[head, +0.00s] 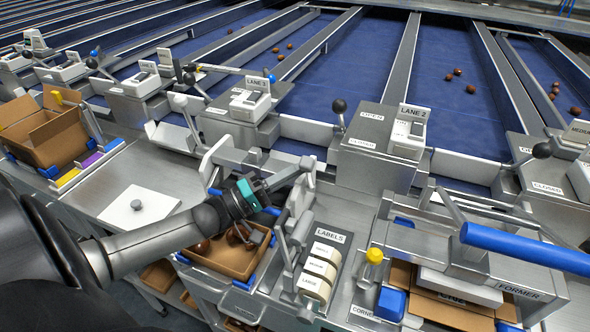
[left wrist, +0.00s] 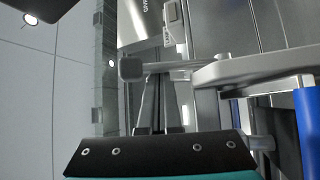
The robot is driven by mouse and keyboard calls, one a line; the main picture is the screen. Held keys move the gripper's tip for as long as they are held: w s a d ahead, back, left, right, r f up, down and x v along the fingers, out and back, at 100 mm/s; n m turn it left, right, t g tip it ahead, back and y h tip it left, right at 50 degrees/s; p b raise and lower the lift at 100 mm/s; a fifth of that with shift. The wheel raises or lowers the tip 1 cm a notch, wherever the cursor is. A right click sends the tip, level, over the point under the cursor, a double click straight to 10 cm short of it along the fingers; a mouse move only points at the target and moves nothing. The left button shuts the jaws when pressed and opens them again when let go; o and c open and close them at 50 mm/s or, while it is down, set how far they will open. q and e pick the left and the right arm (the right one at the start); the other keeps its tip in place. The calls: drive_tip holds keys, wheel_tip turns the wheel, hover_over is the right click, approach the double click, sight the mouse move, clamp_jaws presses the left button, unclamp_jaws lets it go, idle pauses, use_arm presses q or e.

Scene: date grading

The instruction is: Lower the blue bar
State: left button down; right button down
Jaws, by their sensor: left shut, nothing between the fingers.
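The blue bar (head: 525,248) is a thick blue cylinder at the right of the head view. It lies across the top of the metal frame marked FORMER (head: 520,291), above a brown carton (head: 415,305). A blue length that looks like this bar (left wrist: 308,130) also shows at the right edge of the left wrist view, cut off by the frame. My left gripper (head: 306,166) is shut and empty, to the left of the bar and well apart from it. Its fingers (left wrist: 158,78) show close together in the left wrist view. My right gripper is not in view.
The LABELS dispenser (head: 332,236) and upright metal levers stand between my left gripper and the former. A yellow-knobbed corner tool (head: 374,256) stands before the former. An open box with dates (head: 226,258) is below my left arm. Lane gates with black-knobbed levers line the back.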

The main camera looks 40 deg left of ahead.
use_arm(q)
drive_tip(key=shift+s+f+m+h+b, duration=0.35)
drive_tip(key=shift+m+h+b, duration=0.15)
drive_tip(key=shift+b, duration=0.3)
drive_tip(key=shift+s+d, duration=0.1)
drive_tip(key=shift+s, duration=0.1)
drive_tip(key=shift+s+p, duration=0.25)
drive_tip(key=shift+p, duration=0.15)
drive_tip(key=shift+f, duration=0.1)
drive_tip(key=shift+s+f, duration=0.1)
drive_tip(key=shift+s, duration=0.05)
drive_tip(key=s+a+p, duration=0.1)
drive_tip(key=s+a, duration=0.6)
drive_tip(key=s, duration=0.5)
drive_tip(key=shift+s+a+f, duration=0.2)
drive_tip(key=shift+s+f, duration=0.05)
drive_tip(key=shift+f, duration=0.15)
